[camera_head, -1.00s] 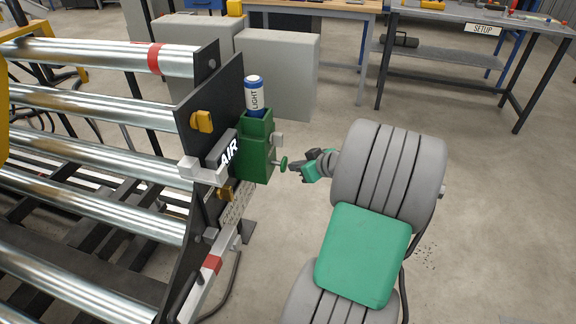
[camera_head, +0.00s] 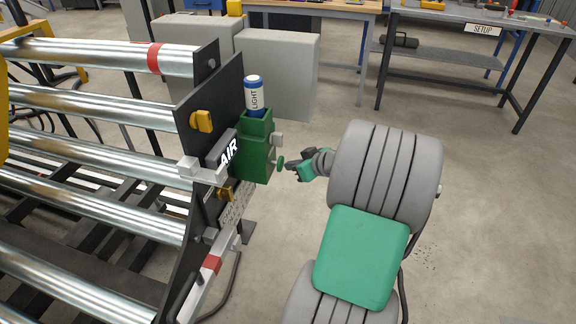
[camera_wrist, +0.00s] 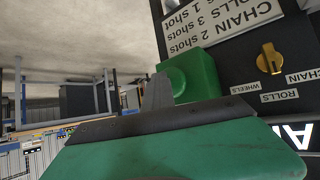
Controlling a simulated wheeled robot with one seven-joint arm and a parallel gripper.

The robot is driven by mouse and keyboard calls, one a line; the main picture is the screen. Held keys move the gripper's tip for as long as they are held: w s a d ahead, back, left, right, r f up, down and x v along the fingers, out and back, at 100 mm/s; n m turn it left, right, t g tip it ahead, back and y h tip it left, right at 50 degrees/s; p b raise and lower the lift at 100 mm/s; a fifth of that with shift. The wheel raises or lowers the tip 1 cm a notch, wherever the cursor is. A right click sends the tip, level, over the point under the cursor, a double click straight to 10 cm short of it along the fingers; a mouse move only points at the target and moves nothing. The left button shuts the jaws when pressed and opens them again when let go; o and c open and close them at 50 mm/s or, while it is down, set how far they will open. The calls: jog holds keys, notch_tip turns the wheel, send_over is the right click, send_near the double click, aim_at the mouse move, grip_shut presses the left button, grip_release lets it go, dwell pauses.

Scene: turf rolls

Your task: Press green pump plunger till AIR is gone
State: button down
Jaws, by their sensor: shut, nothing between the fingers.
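The green pump (camera_head: 257,145) is fixed to the dark end plate of the roller frame, with a bottle marked LIGHT (camera_head: 254,93) standing in its top. Its round green plunger (camera_head: 280,163) sticks out to the right on a short stem. My gripper (camera_head: 289,165) is shut and empty, its tip at the plunger's head and seemingly touching it. The lit AIR sign (camera_head: 229,151) shows on the pump's left; part of it also shows in the wrist view (camera_wrist: 299,135).
A yellow selector knob (camera_wrist: 269,59) has CHAIN, ROLLS and WHEELS labels. A white card (camera_wrist: 215,20) lists shots. Metal rollers (camera_head: 95,107) fill the left. Grey boxes (camera_head: 278,72) stand behind the pump. Open floor lies to the right.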

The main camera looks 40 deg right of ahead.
jog(key=shift+w+a, duration=0.25)
jog(key=shift+w, duration=0.05)
dwell(0.5)
jog(key=shift+s+d+b, duration=0.2)
jog(key=shift+s+d, duration=0.3)
jog(key=shift+s, duration=0.2)
jog(key=shift+s+d+b, duration=0.15)
jog(key=shift+s+d, duration=0.35)
jog(key=shift+s, duration=0.15)
jog(key=shift+d, duration=0.1)
jog(key=shift+s+d, duration=0.75)
jog(key=shift+s, duration=0.25)
jog(key=shift+s+d, duration=0.75)
jog(key=shift+s, duration=0.25)
